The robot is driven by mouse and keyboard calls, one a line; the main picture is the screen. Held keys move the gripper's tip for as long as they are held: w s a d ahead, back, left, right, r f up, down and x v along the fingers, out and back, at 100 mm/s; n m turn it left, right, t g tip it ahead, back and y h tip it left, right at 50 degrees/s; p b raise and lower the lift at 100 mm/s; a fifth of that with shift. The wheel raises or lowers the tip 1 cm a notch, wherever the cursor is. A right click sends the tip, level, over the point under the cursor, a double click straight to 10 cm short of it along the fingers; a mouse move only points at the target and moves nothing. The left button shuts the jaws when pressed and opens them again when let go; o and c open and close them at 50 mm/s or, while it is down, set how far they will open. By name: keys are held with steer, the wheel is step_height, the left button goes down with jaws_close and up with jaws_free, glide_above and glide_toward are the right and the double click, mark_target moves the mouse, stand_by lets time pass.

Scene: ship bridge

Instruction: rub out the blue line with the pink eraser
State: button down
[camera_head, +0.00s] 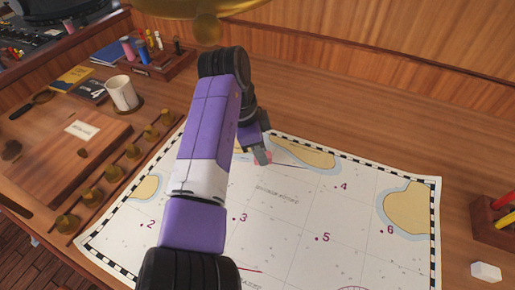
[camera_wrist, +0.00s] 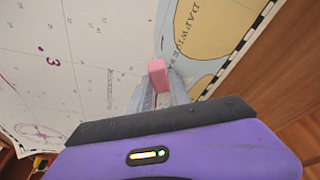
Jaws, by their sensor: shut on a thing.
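The pink eraser (camera_wrist: 158,71) is between the fingertips of my gripper (camera_wrist: 159,88), which is shut on it. In the head view the eraser (camera_head: 263,161) shows only as a small pink patch under my gripper (camera_head: 259,154). It is at or just above the chart (camera_head: 280,225), near a tan island at the far edge; I cannot tell whether it touches the paper. A thin dark line (camera_head: 291,166) runs right from near the eraser in the head view. Its colour is too faint to confirm as blue. My arm hides part of the chart.
A white block (camera_head: 486,272) and a wooden holder (camera_head: 496,222) stand right of the chart. Brass weights (camera_head: 112,173) line its left side. A mug (camera_head: 122,93) and a pen rack (camera_head: 158,58) stand back left. The desk behind the chart is clear.

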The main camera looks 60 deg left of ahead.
steer(key=shift+w+d+p, duration=0.3)
steer(key=shift+w+d, duration=0.3)
steer(key=shift+d, duration=0.05)
steer(key=shift+w+d+p, duration=0.65)
steer(key=shift+w+d, duration=0.2)
steer(key=shift+w+d, duration=0.1)
steer(key=shift+w+d+p, duration=0.6)
steer(key=shift+w+d, duration=0.15)
steer(key=shift+d, duration=0.1)
steer(key=shift+w+d+p, duration=0.5)
steer(key=shift+w+d, duration=0.35)
steer(key=shift+d, duration=0.05)
